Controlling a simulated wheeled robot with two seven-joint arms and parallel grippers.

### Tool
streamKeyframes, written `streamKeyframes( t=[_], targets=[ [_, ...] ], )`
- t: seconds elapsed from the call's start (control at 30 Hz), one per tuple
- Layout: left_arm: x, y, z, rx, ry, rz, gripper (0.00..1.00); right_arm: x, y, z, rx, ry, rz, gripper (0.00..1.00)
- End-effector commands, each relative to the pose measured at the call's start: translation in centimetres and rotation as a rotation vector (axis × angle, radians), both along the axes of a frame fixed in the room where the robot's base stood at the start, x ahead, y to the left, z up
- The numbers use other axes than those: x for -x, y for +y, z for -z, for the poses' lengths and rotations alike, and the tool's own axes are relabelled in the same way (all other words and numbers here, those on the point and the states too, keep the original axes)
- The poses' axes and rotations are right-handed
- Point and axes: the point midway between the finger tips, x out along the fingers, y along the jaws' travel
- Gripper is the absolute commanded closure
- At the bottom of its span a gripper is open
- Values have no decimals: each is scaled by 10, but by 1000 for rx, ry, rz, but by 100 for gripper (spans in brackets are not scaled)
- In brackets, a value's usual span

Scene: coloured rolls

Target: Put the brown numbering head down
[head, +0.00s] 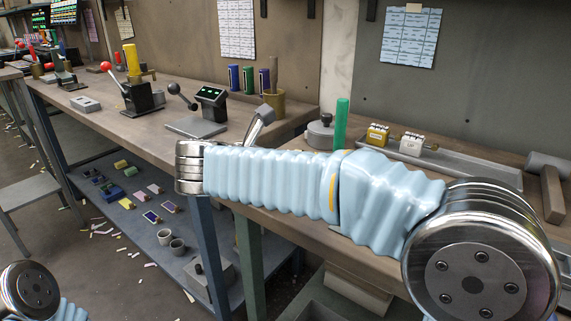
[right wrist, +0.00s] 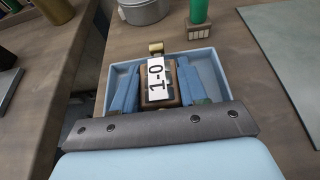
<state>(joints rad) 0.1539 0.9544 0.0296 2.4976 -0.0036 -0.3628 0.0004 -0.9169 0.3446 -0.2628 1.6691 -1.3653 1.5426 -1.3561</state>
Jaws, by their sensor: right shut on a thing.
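The brown numbering head (right wrist: 146,93), with a white label reading "1-0", is in the right wrist view. My right gripper (right wrist: 157,84) has a blue finger on each side of it and is shut on it. A light blue shallow tray (right wrist: 203,54) lies beneath and around the head in that view. I cannot tell whether the head touches the tray floor. In the head view my right arm crosses the bench and hides the head and the tray. My left gripper is out of view; only part of my left arm shows at the lower left.
A yellow head (head: 377,135) and a white head (head: 412,144) sit on a grey rail at right. A green cylinder (head: 341,122) and a round grey pot (head: 320,134) stand behind my arm.

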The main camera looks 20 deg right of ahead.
Motion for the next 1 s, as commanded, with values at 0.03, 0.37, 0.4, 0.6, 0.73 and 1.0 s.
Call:
streamKeyframes(
  t=[0.03,0.37,0.4,0.6,0.73,1.0],
  targets=[
    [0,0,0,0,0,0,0,0,0,-1,-1,-1,1,100],
    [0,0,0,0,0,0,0,0,0,4,-1,-1,0,100],
    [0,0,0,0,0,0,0,0,0,4,-1,-1,0,53],
    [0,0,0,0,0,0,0,0,0,4,-1,-1,0,32],
    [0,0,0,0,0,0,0,0,0,4,-1,-1,0,32],
    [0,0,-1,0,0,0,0,8,12,-8,0,-2,-3,32]
  ],
)
